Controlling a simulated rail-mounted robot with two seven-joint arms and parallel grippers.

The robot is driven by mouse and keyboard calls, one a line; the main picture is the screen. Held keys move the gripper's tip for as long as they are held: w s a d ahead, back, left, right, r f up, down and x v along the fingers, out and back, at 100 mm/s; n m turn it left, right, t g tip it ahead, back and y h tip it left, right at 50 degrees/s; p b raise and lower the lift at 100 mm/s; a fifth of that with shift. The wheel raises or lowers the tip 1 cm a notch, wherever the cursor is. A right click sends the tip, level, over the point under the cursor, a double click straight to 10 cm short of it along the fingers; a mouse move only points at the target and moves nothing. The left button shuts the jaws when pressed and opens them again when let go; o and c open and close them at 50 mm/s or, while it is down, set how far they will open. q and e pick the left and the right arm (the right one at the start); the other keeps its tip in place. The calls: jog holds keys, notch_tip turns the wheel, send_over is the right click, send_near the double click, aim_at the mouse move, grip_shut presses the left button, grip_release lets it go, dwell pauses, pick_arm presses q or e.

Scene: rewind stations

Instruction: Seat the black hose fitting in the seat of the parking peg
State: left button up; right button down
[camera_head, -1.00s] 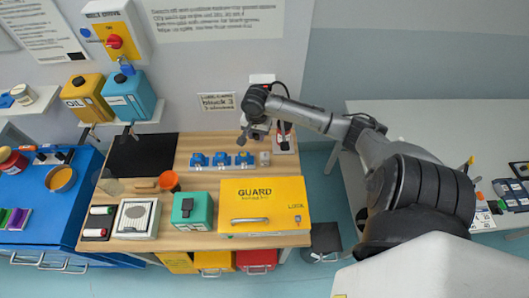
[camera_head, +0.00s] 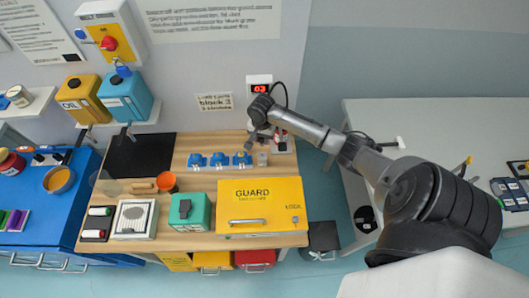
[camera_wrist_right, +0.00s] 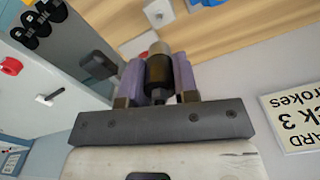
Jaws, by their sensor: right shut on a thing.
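My right gripper (camera_head: 262,136) is low over the back right of the wooden bench. In the right wrist view its two purple-grey fingers (camera_wrist_right: 158,80) are shut on a black cylindrical fitting (camera_wrist_right: 158,72) with a pale metal end, which points away from the wrist. In the head view the fitting is too small and hidden to make out. A small grey block (camera_head: 262,159) stands on the bench just in front of the gripper. I cannot tell whether it is the parking peg, and no seat shows clearly. My left gripper is not in view.
Several blue clamp-like parts (camera_head: 220,160) stand in a row left of the gripper. A white and red item (camera_head: 281,142) stands close on the right.

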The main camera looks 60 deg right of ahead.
aim_at(262, 153)
notch_tip(262, 153, down, 8)
jog(key=shift+r, duration=0.1)
jog(key=shift+f, duration=0.35)
jog(key=shift+f, duration=0.1)
jog(key=c, duration=0.9)
grip_release()
